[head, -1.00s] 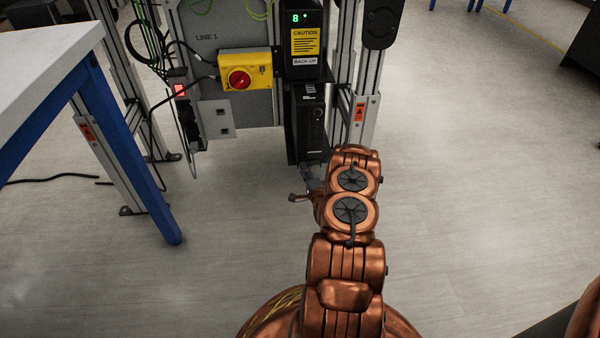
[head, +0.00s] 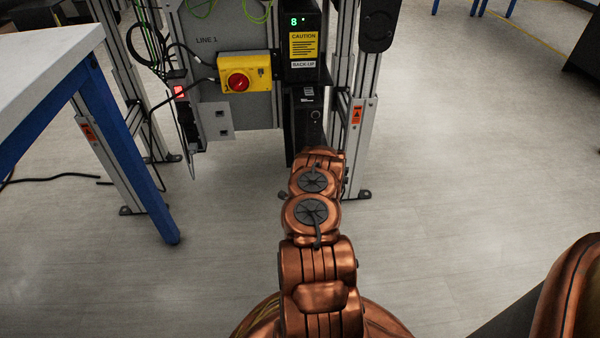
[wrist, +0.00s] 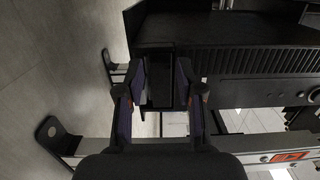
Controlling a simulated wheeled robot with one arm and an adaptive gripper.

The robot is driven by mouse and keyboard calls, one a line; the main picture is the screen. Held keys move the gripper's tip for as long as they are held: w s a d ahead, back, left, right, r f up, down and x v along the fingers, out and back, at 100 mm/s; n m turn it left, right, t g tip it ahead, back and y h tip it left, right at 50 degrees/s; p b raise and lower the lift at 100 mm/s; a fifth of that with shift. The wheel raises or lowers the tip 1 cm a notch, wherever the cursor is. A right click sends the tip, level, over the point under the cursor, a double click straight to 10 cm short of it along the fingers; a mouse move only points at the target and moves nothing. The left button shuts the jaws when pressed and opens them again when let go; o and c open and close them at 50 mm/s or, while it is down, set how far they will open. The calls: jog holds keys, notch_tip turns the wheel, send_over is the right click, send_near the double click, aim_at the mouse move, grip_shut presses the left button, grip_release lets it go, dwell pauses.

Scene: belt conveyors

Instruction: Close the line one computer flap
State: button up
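The black line one computer (head: 306,112) stands upright under the back-up box, beside the LINE 1 panel. In the head view my arm covers its lower part, and my gripper is hidden there. In the wrist view the computer (wrist: 240,62) lies sideways across the upper right. A dark flap-like piece (wrist: 158,45) sticks out at its left end. My gripper (wrist: 160,78) is open there, with one finger on either side of this piece. I cannot tell whether the fingers touch it.
A yellow box with a red knob (head: 240,75) is on the LINE 1 panel (head: 213,52). The back-up box (head: 303,40) sits above the computer. Metal posts (head: 360,120) flank it. A blue-legged table (head: 40,60) stands at the left.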

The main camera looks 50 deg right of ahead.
jog(key=shift+o, duration=0.6)
jog(key=shift+a, duration=0.1)
jog(key=v, duration=1.2)
jog(key=shift+w, duration=0.1)
